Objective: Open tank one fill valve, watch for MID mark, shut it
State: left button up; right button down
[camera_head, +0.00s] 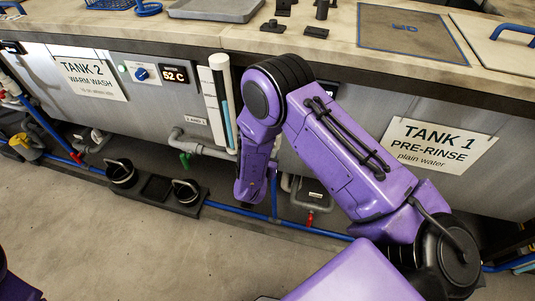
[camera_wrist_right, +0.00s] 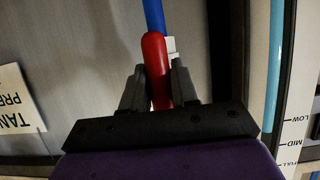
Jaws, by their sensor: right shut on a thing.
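In the right wrist view my right gripper (camera_wrist_right: 158,88) is shut on a red valve handle (camera_wrist_right: 155,58), with a blue pipe (camera_wrist_right: 153,14) beyond it. In the head view my right arm reaches down the tank front and hides the handle; its fingertips do not show clearly. The sight gauge has a scale with LOW, MID and FULL marks (camera_wrist_right: 296,142) and a light blue column (camera_wrist_right: 273,70) beside it. The gauge (camera_head: 214,95) also shows in the head view. The TANK 1 sign (camera_head: 437,146) reads PRE-RINSE. My left gripper is out of view.
A red-handled drain valve (camera_head: 310,217) and a green-handled valve (camera_head: 185,160) sit low on the tank fronts. A blue pipe (camera_head: 273,200) runs along the base. A black tray with two cups (camera_head: 160,190) lies on the floor. Open floor is in front.

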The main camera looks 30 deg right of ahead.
dwell(0.3)
jog(key=c, duration=1)
grip_release()
jog(key=shift+o, duration=0.2)
jog(key=v, duration=1)
jog(key=shift+s+a+b, duration=0.2)
jog(key=shift+s+b, duration=0.05)
jog(key=shift+b, duration=0.1)
